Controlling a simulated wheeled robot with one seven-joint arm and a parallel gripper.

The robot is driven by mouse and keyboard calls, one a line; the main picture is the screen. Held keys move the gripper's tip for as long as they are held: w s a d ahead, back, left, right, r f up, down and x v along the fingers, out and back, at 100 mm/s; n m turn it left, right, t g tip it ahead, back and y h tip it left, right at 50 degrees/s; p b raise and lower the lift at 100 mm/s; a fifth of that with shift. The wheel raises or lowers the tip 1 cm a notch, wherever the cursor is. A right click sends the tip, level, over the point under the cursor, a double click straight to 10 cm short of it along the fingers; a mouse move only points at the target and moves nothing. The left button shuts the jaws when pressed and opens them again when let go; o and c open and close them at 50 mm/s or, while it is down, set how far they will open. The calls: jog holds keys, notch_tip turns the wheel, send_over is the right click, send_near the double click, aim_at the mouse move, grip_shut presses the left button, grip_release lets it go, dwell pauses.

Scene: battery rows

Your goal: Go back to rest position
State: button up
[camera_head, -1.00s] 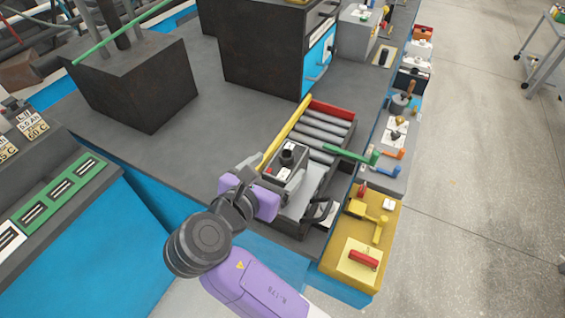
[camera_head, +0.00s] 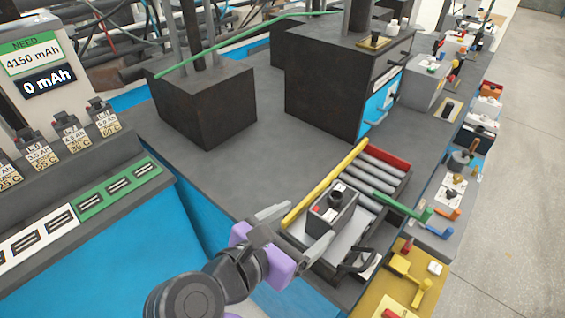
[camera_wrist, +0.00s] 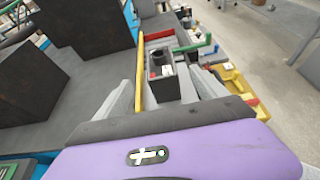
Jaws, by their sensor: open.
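My gripper (camera_head: 296,231) is open in the head view, low in the middle of the picture. Its two grey fingers are spread apart, one to the left of a small dark grey block (camera_head: 343,221) and one in front of it. The block has a black round knob and a red mark on top, and sits on the light plate of a roller tray (camera_head: 308,243). In the wrist view, the gripper (camera_wrist: 163,90) shows its fingers apart, with the block (camera_wrist: 165,89) ahead between them. I cannot tell whether either finger touches the block.
A yellow bar (camera_head: 325,183) runs along the tray's left side, and a green lever (camera_head: 386,204) reaches over its right. Dark boxes (camera_head: 205,106) stand behind. Batteries (camera_head: 71,133) stand in a row at left under a "0 mAh" display (camera_head: 48,81). Grey bench top left of the tray is clear.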

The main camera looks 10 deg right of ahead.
jog(key=w+a+f+m+t+y, duration=0.2)
jog(key=w+a+m+t+y, duration=0.35)
jog(key=a+t+y, duration=0.35)
jog(key=s+d+f+m, duration=0.1)
jog(key=s+d+m, duration=0.5)
jog(key=s, duration=0.5)
jog(key=s+d+f+m+g+y, duration=0.1)
jog(key=s+d+m, duration=0.5)
jog(key=s, duration=0.5)
jog(key=s+d+f+m+g, duration=0.1)
jog(key=s+d+f+m, duration=0.1)
jog(key=s+d+m, duration=0.4)
jog(key=s+m, duration=0.1)
jog(key=s, duration=0.4)
jog(key=shift+s+m+y, duration=0.35)
jog(key=shift+y, duration=0.05)
